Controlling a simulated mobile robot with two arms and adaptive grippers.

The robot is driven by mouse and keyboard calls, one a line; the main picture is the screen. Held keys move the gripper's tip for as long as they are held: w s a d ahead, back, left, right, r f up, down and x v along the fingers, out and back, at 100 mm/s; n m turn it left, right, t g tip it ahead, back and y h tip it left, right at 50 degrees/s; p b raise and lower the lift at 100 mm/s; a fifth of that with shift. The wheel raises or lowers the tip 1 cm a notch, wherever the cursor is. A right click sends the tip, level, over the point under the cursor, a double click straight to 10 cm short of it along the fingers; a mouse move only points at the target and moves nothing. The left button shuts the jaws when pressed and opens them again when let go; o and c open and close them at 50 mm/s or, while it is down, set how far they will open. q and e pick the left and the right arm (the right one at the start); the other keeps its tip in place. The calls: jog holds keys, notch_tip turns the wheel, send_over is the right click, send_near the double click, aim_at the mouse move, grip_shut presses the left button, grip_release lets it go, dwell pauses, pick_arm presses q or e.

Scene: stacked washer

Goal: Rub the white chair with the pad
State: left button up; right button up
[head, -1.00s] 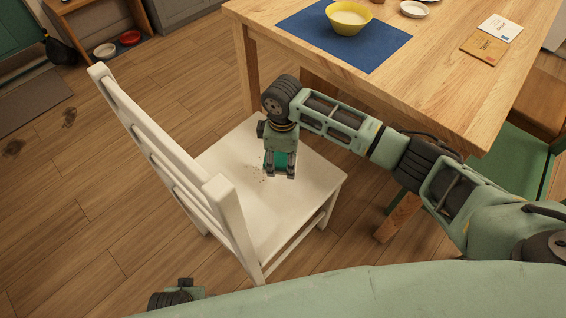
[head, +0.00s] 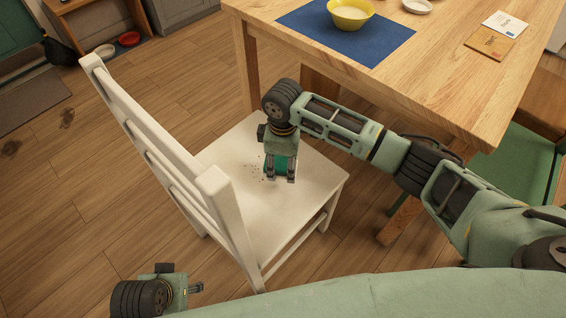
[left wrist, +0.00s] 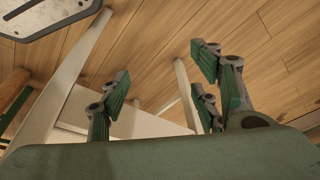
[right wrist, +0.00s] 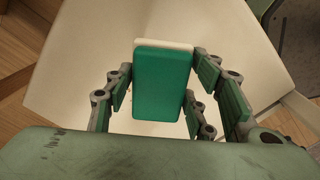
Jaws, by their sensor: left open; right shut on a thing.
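The white chair (head: 315,185) stands with its slatted back on the left. Small dark specks (head: 256,165) lie on its seat, left of my right gripper. My right gripper (head: 281,176) is shut on the pad (head: 283,165) and points down over the middle of the seat. In the right wrist view the pad (right wrist: 160,85) is a green block with a pale layer along its far side. I cannot tell whether it touches the seat. My left gripper (head: 190,289) is low at the left, apart from the chair. Its fingers are spread and empty in the left wrist view (left wrist: 165,95).
A wooden table (head: 400,95) stands behind and right of the chair, close to my right arm. It holds a yellow bowl (head: 350,14) on a blue mat (head: 385,45), and cards (head: 490,44). A green-seated chair (head: 515,155) is at right. Floor left of the white chair is clear.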

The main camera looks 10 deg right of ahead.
jog(key=shift+f+b, duration=0.45)
jog(key=shift+f, duration=0.05)
jog(key=shift+f+b, duration=0.7)
jog(key=shift+b, duration=0.15)
pick_arm(q)
jog(key=shift+b+v, duration=0.4)
jog(key=shift+v, duration=2.55)
pick_arm(e)
jog(key=shift+f, duration=0.35)
pick_arm(q)
jog(key=shift+a, duration=0.15)
jog(key=shift+w+f, duration=0.1)
jog(key=shift+f, duration=0.1)
pick_arm(e)
jog(key=shift+f, duration=0.95)
